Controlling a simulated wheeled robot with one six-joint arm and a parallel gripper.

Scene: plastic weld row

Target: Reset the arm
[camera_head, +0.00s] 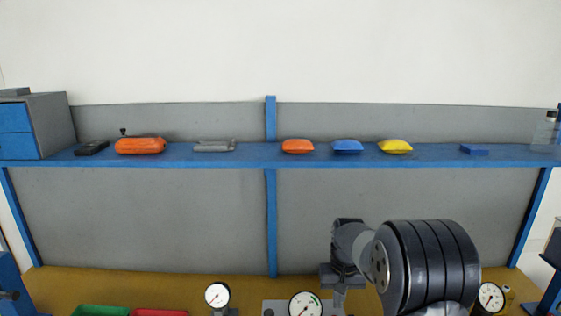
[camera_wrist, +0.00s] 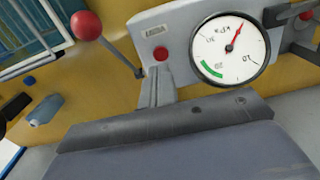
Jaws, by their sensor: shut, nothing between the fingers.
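My arm comes in at the lower right of the head view, with a large dark ribbed joint in front. Beyond it, my gripper (camera_head: 340,298) points down over the bench and looks shut, with nothing seen between its fingers. It is small and partly cut off by the lower picture edge. It is just right of a white round gauge (camera_head: 305,303) on a grey panel. That gauge also shows large in the wrist view (camera_wrist: 230,47), with a red needle and a green band. In that view I cannot clearly pick out my fingertips.
Ochre bench (camera_head: 110,285) below; green bin (camera_head: 100,311) and red bin (camera_head: 160,312) at its front. More gauges (camera_head: 217,295) (camera_head: 490,297) flank my arm. A blue shelf (camera_head: 250,157) above carries pouches and tools. A red-knobbed lever (camera_wrist: 87,26) stands near the panel.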

